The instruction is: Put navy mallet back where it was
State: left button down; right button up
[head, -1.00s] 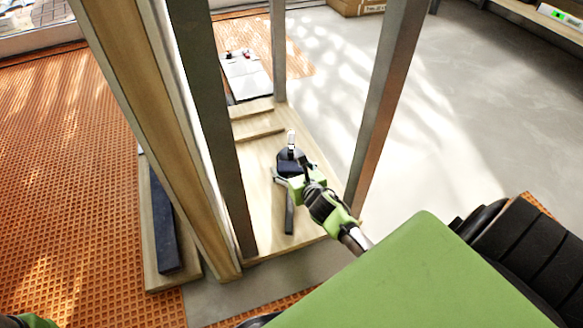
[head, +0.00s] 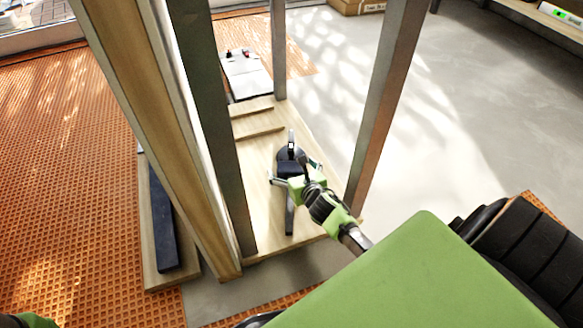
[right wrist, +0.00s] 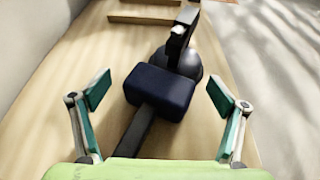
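The navy mallet (right wrist: 160,91) lies on the wooden board in the right wrist view, its dark handle running toward the camera. Its handle also shows in the head view (head: 289,215); the head is partly hidden by my gripper. My right gripper (right wrist: 158,95) is open, with one teal-padded finger on each side of the mallet head and a gap on both sides. In the head view my right gripper (head: 295,172) is over the mallet. Of my left arm only a green bit shows at the lower left corner; its fingers are out of view.
A dark rounded tool with an upright lever (right wrist: 178,60) stands just beyond the mallet head. Wooden strips (head: 258,132) cross the board (head: 262,240) farther back. Upright posts (head: 385,100) stand around the board. A long dark block (head: 163,220) lies on another board at left.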

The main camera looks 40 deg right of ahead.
jog(key=shift+s+f, duration=0.15)
jog(key=v, duration=1.1)
jog(key=shift+s+a+r, duration=0.1)
jog(key=shift+s+r, duration=0.2)
jog(key=shift+r, duration=0.05)
